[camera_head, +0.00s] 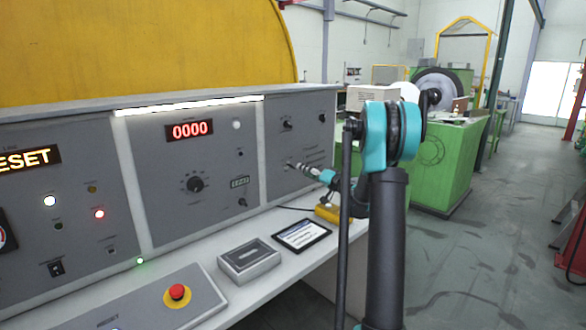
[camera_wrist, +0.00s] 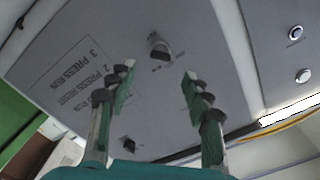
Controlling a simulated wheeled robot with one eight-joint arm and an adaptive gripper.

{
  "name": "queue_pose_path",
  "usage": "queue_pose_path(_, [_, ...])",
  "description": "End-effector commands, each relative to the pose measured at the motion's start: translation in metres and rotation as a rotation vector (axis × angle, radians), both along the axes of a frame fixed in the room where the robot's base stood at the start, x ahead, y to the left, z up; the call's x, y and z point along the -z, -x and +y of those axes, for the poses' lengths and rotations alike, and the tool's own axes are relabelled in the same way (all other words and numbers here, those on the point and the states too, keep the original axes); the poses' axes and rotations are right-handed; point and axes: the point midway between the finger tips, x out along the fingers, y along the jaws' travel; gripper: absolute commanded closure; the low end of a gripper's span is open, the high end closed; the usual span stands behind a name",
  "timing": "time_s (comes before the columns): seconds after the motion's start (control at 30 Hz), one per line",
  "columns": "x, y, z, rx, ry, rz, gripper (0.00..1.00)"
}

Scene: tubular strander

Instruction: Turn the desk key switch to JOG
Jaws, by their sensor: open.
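In the wrist view, a dark switch with a light round collar (camera_wrist: 160,46) stands out from a grey panel, ahead of and between my fingertips. It looks like the key switch; the small marks beside it are too blurred to read. My gripper (camera_wrist: 158,82) is open, with one finger on each side of the line to the switch, and nothing is between the fingers. In the head view, my gripper (camera_head: 303,170) is close to the face of the right desk panel (camera_head: 284,147). The gripper and arm partly cover that panel's lower part there.
A second dark knob (camera_wrist: 128,145) sits low in the wrist view, near the left finger. On the desk are a red emergency button (camera_head: 177,292), a grey box (camera_head: 248,262), a tablet (camera_head: 301,235) and a yellow object (camera_head: 327,213) below my arm.

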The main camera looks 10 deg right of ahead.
Motion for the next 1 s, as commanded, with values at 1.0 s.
queue_pose_path(1.0, [0.0,-0.065,0.047,0.001,0.0,0.001,0.67])
